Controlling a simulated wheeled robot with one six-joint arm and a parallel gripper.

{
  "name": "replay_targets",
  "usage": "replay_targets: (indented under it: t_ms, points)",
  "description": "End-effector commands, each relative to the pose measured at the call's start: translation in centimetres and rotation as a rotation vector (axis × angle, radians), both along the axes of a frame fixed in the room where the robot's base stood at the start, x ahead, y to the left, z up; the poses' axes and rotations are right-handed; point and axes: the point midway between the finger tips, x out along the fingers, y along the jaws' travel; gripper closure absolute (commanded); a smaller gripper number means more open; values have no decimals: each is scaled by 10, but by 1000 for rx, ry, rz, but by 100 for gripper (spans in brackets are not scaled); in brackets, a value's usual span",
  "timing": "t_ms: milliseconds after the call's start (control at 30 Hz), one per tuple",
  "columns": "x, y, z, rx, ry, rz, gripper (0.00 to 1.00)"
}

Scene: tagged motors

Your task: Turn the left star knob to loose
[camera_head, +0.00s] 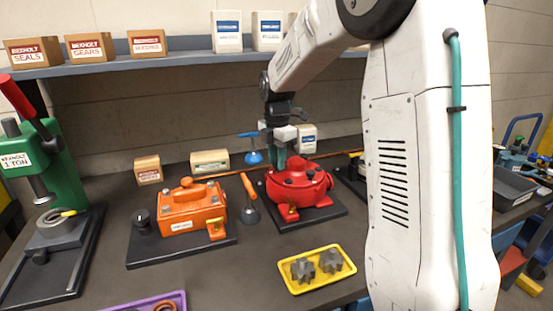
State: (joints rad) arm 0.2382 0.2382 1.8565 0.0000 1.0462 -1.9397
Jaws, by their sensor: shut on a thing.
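The red motor (318,196) sits on a dark base plate (275,222) in the middle of the bench. Small dark knobs show on its top. My gripper (280,164) points down at the back left of the red motor, its teal fingers reaching the housing. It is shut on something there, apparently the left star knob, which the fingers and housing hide. Whether that knob is tight or loose cannot be seen.
An orange motor (193,206) stands to the left, with an orange-handled tool (250,196) between the two. A yellow tray (284,268) with grey gears lies in front. A green press (62,165) stands far left.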

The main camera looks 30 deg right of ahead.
Motion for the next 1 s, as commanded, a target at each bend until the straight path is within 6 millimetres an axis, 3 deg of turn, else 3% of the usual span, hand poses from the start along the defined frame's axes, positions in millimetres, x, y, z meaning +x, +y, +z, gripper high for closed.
replay_targets:
  t_ms: [767,800,833,867,1000]
  points:
    - [-2,0,-4,2,8,103,98]
    - [-2,0,-4,2,8,103,67]
    - [-2,0,-3,2,8,103,59]
    - [-2,0,-3,2,7,103,53]
    - [-1,0,-2,1,4,103,53]
